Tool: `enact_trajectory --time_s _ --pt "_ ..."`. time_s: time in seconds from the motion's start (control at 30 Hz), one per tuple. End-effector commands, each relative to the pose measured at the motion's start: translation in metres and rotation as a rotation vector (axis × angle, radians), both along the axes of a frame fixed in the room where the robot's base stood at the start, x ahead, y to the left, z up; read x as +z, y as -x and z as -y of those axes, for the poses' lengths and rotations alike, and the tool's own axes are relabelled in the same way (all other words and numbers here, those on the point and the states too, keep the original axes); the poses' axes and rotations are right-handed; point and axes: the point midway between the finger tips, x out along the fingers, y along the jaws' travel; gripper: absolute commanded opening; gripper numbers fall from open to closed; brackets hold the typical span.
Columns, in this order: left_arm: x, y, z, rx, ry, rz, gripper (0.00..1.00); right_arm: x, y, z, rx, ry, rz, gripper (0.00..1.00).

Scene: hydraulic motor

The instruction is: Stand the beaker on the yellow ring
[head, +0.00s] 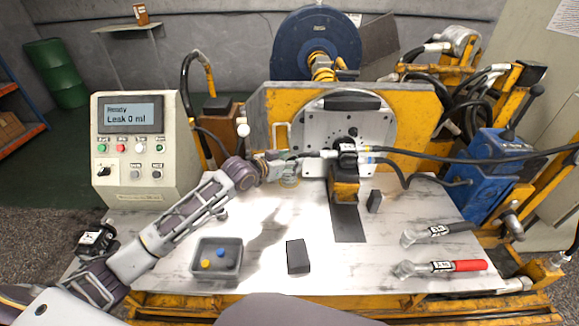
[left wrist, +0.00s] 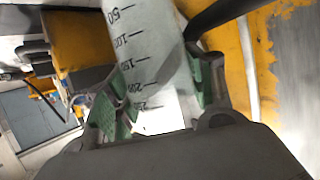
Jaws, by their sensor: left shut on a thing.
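My left gripper (head: 285,165) is shut on the beaker, in front of the round metal plate. In the left wrist view, the clear beaker (left wrist: 150,60) with black volume marks sits between the green finger pads of the gripper (left wrist: 165,95). In the head view the beaker is hard to make out against the pale plate. The yellow ring (head: 289,186) shows as a thin curve on the bench just below the gripper, partly hidden by it. I cannot tell whether the beaker touches the ring. My right gripper is not in view.
A hose fitting (head: 347,155) with black hoses lies close right of the gripper. A control box (head: 140,145) reading "Leak 0 ml" stands left.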

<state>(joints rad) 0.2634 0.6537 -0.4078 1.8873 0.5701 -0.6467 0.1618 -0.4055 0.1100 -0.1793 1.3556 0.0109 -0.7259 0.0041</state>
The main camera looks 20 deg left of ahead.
Motion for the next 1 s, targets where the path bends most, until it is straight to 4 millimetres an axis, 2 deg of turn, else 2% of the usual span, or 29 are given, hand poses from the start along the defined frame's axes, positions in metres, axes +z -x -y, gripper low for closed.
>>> enact_trajectory --time_s 0.33,0.63,0.8,1.0 --pt "0.001 -0.035 -0.010 0.000 0.001 0.001 0.29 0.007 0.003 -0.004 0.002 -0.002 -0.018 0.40" --pt "0.000 -0.056 -0.016 0.001 -0.001 0.001 0.29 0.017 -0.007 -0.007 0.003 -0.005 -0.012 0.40" --pt "-0.019 -0.056 -0.016 0.000 0.000 -0.002 0.29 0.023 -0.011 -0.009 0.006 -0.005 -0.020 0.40" --pt "-0.031 -0.056 -0.016 0.000 0.000 0.000 0.29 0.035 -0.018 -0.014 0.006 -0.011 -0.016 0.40"
